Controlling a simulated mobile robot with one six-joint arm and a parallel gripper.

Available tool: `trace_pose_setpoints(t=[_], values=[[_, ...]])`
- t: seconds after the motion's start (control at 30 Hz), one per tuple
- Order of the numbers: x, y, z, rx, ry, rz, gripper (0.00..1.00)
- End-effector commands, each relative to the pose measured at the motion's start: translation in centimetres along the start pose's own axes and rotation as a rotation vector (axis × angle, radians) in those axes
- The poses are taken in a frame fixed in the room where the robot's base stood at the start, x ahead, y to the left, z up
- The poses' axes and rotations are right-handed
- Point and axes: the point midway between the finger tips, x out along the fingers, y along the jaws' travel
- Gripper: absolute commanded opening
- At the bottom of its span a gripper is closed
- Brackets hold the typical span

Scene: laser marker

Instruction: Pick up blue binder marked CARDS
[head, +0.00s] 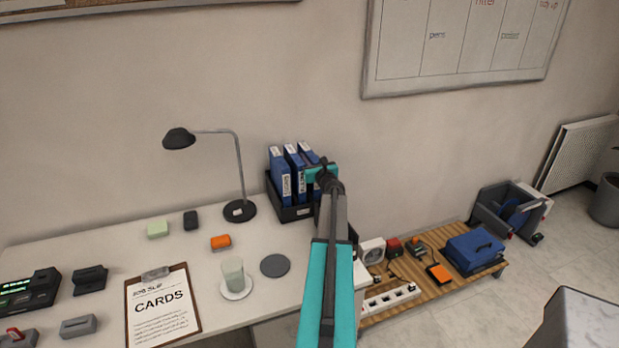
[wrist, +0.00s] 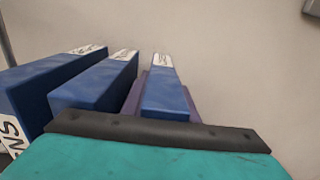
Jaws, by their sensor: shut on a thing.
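Several blue binders stand upright in a black holder (head: 297,213) at the desk's back right corner. They are a left binder (head: 280,177), a middle binder (head: 295,172) and a right binder (head: 305,153). My gripper (head: 322,173) is at the right binder, shut on it, and covers much of it in the head view. In the wrist view the right binder (wrist: 165,94) rises straight ahead of the jaws. The middle binder (wrist: 97,83) and left binder (wrist: 40,82) stand to its left. The left one's spine shows "NS"; the right one's spine label is hidden.
A clipboard (head: 163,312) reading "CARDS" lies on the desk. A lamp (head: 238,209) stands left of the holder. A cup (head: 233,274), a grey coaster (head: 275,265) and an orange item (head: 221,242) are in front. A low wooden bench (head: 428,269) with tools stands right.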

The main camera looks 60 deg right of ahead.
Motion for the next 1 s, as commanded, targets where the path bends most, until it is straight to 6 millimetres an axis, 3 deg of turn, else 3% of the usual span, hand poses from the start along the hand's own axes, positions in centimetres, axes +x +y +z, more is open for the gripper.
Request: trace_pose_setpoints(t=[0.47, 0.77, 1.0], values=[[0.0, 0.0, 1.1, 0.0, -0.002, 0.0, 0.0], [0.0, 0.0, 4.9, -0.002, -0.002, 0.0, 0.0], [0.0, 0.0, 9.3, -0.001, -0.003, 0.0, 0.0]])
